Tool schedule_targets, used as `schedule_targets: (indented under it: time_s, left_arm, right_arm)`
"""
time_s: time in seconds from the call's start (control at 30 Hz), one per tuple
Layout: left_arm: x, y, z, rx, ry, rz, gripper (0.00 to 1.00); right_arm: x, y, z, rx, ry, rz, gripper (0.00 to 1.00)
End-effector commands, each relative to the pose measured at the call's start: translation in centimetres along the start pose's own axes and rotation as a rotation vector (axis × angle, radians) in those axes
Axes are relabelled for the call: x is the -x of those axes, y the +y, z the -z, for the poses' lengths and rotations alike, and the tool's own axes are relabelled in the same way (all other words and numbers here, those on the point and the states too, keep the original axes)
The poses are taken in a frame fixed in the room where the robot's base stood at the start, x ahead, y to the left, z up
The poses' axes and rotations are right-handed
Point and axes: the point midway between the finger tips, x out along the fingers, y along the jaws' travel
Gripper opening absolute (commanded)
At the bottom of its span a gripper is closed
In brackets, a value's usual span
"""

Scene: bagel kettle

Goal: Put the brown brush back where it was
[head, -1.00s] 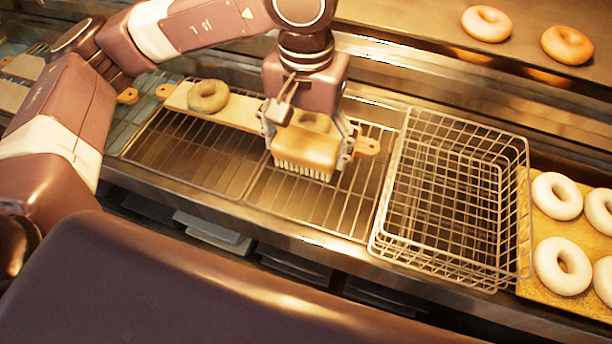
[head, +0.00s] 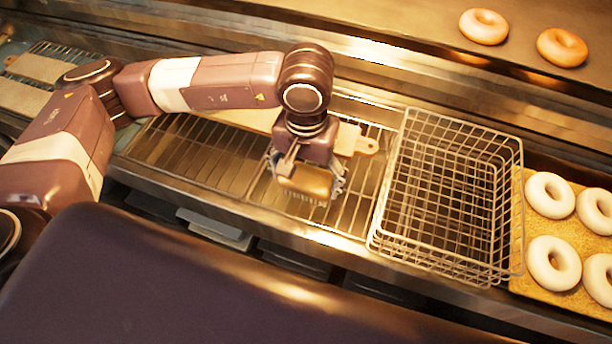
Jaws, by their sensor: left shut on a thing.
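The brown brush (head: 305,182) has a brown block and pale bristles pointing down. My left gripper (head: 306,186) is shut on it, with a finger on either side of the block. The brush is low over the wire rack (head: 222,157), in front of the pale wooden board (head: 345,140). I cannot tell whether the bristles touch the rack. My left arm covers much of the board and whatever lies on its left part. My right gripper is not in view.
An empty wire basket (head: 446,190) stands right of the brush. A tray with several pale bagels (head: 553,263) is at the far right. Two browner bagels (head: 484,27) lie on the back shelf. The rack's left part is clear.

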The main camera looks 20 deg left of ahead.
Motion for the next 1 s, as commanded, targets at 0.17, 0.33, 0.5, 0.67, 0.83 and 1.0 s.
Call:
schedule_targets:
  time_s: [0.17, 0.33, 0.5, 0.67, 0.83, 1.0]
  left_arm:
    - [-0.3, 0.0, 0.0, 0.0, 0.001, 0.0, 0.8]
    - [-0.2, 0.0, 0.0, 0.0, 0.0, 0.0, 0.97]
    - [-0.2, 0.0, 0.0, 0.0, 0.0, 0.0, 0.97]
    - [0.0, 0.0, 0.0, 0.0, 0.0, 0.0, 0.97]
    - [1.4, 0.1, 0.2, -0.001, 0.006, -0.001, 0.97]
    - [5.2, 0.1, 0.2, -0.003, 0.008, -0.002, 0.97]
  right_arm:
    - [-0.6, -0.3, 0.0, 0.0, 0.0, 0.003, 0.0]
    - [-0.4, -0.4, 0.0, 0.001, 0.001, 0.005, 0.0]
    - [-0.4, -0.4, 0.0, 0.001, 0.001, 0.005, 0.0]
    - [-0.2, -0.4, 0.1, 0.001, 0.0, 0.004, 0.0]
    - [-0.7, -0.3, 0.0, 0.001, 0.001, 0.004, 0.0]
    - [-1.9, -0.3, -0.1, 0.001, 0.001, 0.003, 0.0]
